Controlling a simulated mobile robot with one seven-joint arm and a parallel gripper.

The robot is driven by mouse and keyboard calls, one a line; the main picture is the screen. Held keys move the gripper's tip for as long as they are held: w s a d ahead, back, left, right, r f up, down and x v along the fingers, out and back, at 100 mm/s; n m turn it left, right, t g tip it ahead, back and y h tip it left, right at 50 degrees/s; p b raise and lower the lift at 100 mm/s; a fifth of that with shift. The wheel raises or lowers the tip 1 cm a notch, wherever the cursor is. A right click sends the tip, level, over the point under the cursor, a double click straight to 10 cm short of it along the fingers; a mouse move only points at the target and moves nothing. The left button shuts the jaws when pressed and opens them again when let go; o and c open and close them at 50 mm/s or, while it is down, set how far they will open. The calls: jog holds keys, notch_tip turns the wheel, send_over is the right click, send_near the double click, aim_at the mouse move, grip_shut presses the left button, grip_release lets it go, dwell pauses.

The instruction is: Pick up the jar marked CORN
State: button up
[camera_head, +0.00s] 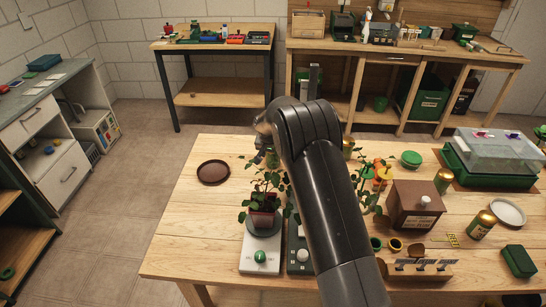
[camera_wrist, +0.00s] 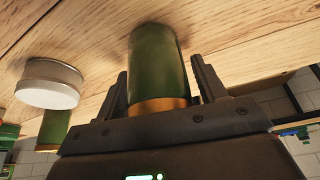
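A green jar with a gold lid (camera_wrist: 160,65) stands between the two fingers of my gripper (camera_wrist: 160,80) in the wrist view. The view is tipped over, with the table at the top and the lid nearest my palm. Narrow gaps show beside the jar, so the fingers look open around it. No CORN marking is readable on the side that shows. Similar gold-lidded jars stand on the table: one just right of my arm (camera_head: 348,144), one behind the brown box (camera_head: 444,181) and one at the right (camera_head: 481,225).
A potted plant (camera_head: 263,218) stands on a scale left of my arm. A brown box (camera_head: 414,208), a clear-lidded green tray (camera_head: 497,179) and a white dish (camera_head: 508,212) are at the right. A brown saucer (camera_head: 213,172) lies at the left, with bare wood around it.

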jog(key=c, duration=0.9)
